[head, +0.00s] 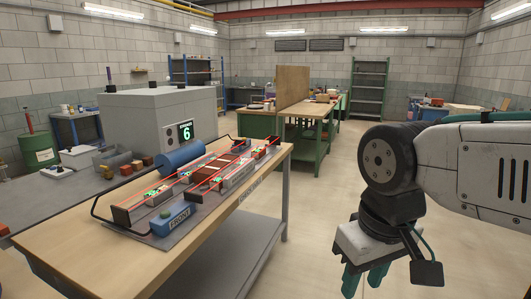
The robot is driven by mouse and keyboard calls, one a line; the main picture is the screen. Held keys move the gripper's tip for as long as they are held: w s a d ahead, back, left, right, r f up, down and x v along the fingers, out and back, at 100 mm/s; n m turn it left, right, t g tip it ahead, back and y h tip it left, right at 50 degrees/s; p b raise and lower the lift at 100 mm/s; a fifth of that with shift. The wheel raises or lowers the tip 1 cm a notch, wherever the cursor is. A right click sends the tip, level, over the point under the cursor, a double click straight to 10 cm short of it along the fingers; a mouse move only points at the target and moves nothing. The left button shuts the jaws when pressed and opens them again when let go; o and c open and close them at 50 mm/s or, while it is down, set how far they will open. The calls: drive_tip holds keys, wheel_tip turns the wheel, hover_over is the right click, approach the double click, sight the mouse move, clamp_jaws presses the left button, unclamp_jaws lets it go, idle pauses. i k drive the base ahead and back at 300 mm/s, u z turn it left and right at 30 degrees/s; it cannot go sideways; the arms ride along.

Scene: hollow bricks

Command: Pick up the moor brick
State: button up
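My gripper (366,278) hangs at the lower right, in front of and to the right of the wooden table. Its two green fingers point down with a gap between them, and no brick shows there. Several small bricks lie on the dark tray on the table, among them a reddish-brown brick group (215,172). More brown and reddish blocks (137,165) sit on the grey surface at left. No brick is readably marked as the moor brick, so I cannot tell which one it is.
The wooden table (215,237) carries a blue roller (181,158), a blue labelled box (174,219) and red lines across the tray. A grey cabinet with display "6" (186,132) stands behind. Green workbenches (309,133) are further back. The floor right of the table is clear.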

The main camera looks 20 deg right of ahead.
sight(158, 198)
drive_tip(key=z, duration=0.75)
drive_tip(key=i, duration=0.9)
drive_tip(key=z, duration=0.85)
drive_tip(key=i, duration=1.1)
drive_tip(key=u, duration=0.5)
drive_tip(key=i, duration=0.8)
drive_tip(key=u, duration=1.25)
drive_tip(key=i, duration=0.45)
drive_tip(key=u, duration=1.95)
drive_tip(key=k, duration=0.65)
